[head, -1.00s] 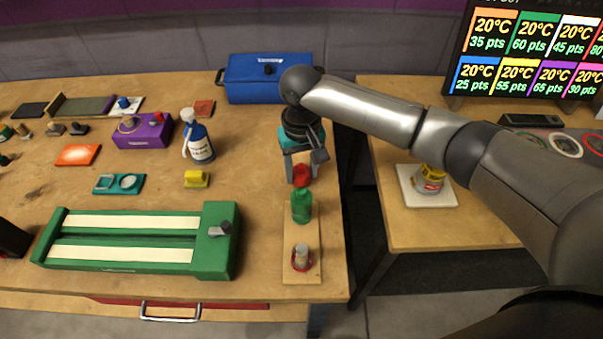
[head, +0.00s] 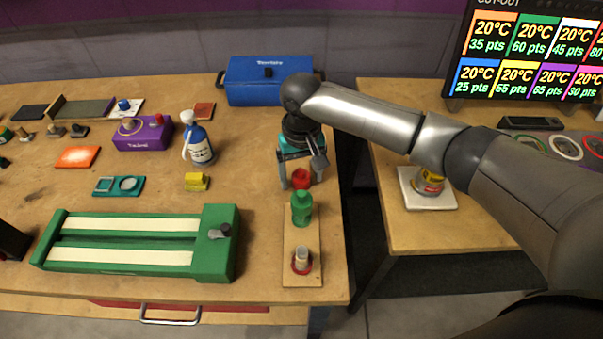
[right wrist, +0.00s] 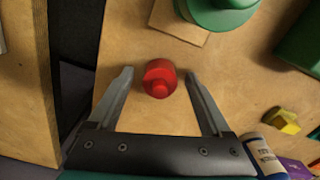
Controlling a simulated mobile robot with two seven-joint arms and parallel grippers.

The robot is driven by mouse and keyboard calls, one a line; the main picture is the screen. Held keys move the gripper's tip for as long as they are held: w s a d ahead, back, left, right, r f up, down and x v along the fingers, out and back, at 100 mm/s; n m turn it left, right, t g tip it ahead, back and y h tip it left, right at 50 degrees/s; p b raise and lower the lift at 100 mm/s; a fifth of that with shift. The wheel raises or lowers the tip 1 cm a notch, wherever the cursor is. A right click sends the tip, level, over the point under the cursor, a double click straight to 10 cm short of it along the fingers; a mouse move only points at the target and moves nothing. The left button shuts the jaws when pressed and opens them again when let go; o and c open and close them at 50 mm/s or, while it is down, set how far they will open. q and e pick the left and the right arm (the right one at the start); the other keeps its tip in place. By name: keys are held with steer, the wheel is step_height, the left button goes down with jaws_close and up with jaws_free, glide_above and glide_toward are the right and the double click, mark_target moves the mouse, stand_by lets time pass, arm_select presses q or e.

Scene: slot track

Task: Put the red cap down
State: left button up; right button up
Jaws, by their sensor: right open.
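The red cap (head: 301,180) stands on the wooden table just behind the green bottle (head: 302,208). It also shows in the right wrist view (right wrist: 160,78), with its narrow knob uppermost. My right gripper (head: 302,173) is open around the cap, and in the right wrist view its fingers (right wrist: 159,74) stand on either side with a clear gap to each. The green bottle stands on a small wooden board (head: 291,240), apart from the cap. My left gripper is not in view.
A red ring around a pale peg (head: 301,260) is at the board's front end. A green two-strip track (head: 217,260), a yellow block (head: 196,182) and a blue-white spray bottle (head: 199,142) are to the left. The table's right edge is close to the cap.

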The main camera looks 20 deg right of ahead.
mark_target(302, 172)
step_height(302, 172, up, 12)
steer(key=p, duration=0.3)
steer(key=shift+r, duration=0.15)
stand_by(0.4)
